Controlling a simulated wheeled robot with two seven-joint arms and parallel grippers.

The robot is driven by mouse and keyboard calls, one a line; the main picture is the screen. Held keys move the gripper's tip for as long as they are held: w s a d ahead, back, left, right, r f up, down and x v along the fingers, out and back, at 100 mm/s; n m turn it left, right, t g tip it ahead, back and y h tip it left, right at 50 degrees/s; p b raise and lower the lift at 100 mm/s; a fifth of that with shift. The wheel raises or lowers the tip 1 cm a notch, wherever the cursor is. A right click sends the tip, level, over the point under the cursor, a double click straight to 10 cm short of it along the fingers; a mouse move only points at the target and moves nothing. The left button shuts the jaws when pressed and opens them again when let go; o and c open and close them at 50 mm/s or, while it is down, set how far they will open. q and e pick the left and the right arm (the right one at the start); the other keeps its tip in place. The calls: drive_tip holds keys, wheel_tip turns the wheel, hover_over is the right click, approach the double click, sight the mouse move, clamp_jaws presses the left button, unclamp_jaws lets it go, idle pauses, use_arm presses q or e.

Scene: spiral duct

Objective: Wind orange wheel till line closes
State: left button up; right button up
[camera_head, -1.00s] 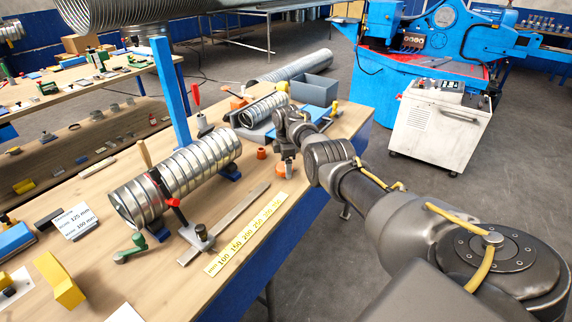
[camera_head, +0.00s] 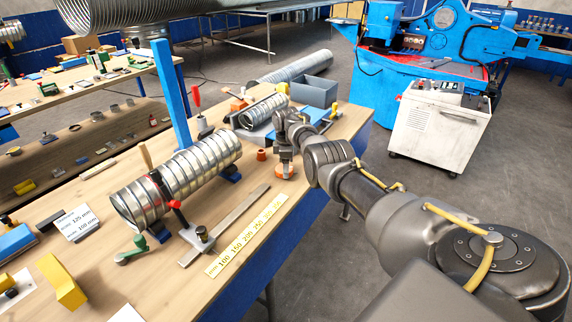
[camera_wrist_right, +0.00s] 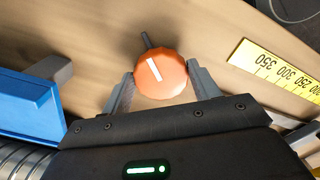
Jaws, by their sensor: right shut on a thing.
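The orange wheel (camera_wrist_right: 161,74) is a round knob with a white line across its face, seen from above in the right wrist view. My right gripper (camera_wrist_right: 160,80) has one finger on each side of it and is shut on it. A dark stem juts out beyond the wheel. In the head view the orange wheel (camera_head: 286,171) shows low under my right gripper (camera_head: 286,157), near the bench's right edge. A ribbed spiral duct (camera_head: 190,173) lies on the bench to the left, with a dark and red clamp around its near part. My left gripper is not in view.
A yellow ruler strip (camera_head: 246,236) and a grey bar (camera_head: 225,225) lie in front of the duct. A small orange piece (camera_head: 261,154) stands left of my gripper. A blue block (camera_wrist_right: 32,104) and a grey bin (camera_head: 314,91) are close by.

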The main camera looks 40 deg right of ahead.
drive_tip(key=m+p, duration=0.1)
drive_tip(key=m, duration=0.4)
drive_tip(key=shift+s+a+m+p, duration=0.1)
drive_tip(key=shift+a+m+p, duration=0.05)
drive_tip(key=shift+m+p, duration=0.2)
drive_tip(key=m, duration=0.5)
drive_tip(key=shift+a+p, duration=0.2)
drive_tip(key=shift+p, duration=0.15)
drive_tip(key=m, duration=0.4)
drive_tip(key=shift+a+m, duration=0.1)
drive_tip(key=shift+m, duration=0.25)
drive_tip(key=m+b, duration=0.1)
drive_tip(key=m, duration=0.4)
drive_tip(key=shift+a+b, duration=0.1)
drive_tip(key=shift+b, duration=0.2)
drive_tip(key=shift+m, duration=0.4)
drive_tip(key=o, duration=1)
drive_tip(key=shift+c, duration=0.2)
